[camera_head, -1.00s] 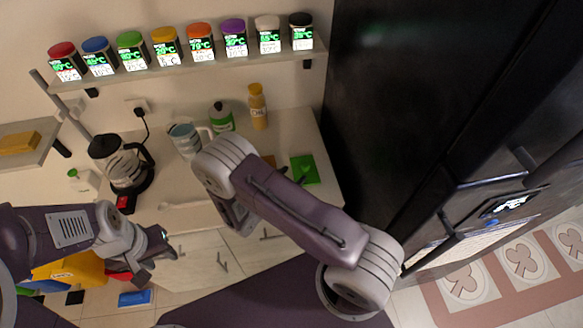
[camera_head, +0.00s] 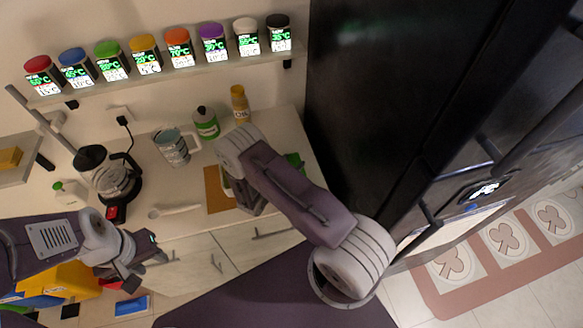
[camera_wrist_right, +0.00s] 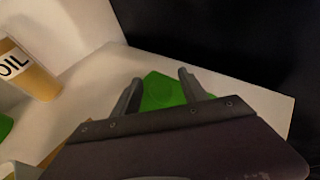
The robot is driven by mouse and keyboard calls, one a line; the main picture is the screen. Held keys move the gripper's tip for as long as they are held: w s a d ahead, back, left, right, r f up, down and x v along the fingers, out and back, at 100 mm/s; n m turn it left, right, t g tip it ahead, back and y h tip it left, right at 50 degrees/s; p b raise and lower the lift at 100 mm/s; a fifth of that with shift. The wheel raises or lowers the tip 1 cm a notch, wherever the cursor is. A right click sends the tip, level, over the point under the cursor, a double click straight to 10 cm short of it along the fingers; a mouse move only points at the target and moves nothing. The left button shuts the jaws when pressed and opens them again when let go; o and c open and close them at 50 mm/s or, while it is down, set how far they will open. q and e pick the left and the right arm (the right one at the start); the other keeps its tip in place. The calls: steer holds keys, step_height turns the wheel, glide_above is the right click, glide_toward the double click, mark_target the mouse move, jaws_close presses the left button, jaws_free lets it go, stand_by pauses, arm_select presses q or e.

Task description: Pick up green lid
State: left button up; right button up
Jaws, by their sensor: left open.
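The green lid (camera_head: 294,160) lies on the right end of the counter, mostly hidden behind my right arm in the head view. In the right wrist view the green lid (camera_wrist_right: 163,92) shows beyond and between the two fingers of my right gripper (camera_wrist_right: 160,80). That gripper is open, with a gap between its fingers; I cannot tell whether they touch the lid. In the head view my right gripper is largely hidden by its own arm. My left gripper (camera_head: 147,262) is open and empty in front of the counter at the lower left.
A yellow oil bottle (camera_head: 240,105), a green-labelled bottle (camera_head: 206,124), a glass jug (camera_head: 172,148) and a coffee maker (camera_head: 108,178) stand on the counter. A brown board (camera_head: 215,190) lies near my right arm. The dark fridge (camera_head: 385,110) bounds the right. Spice jars line the shelf (camera_head: 165,75).

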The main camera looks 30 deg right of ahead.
mark_target(291, 163)
jaws_close()
steer(key=shift+r, duration=0.55)
step_height(291, 163, up, 3)
steer(key=shift+r+b, duration=0.1)
steer(key=shift+b, duration=0.3)
steer(key=s+d+r, duration=0.1)
steer(key=s+r, duration=0.2)
steer(key=s, duration=0.2)
steer(key=s+d+r+p, duration=0.1)
steer(key=s+d+r, duration=0.1)
steer(key=s, duration=0.4)
steer(key=shift+d+r, duration=0.15)
steer(key=shift+r, duration=0.75)
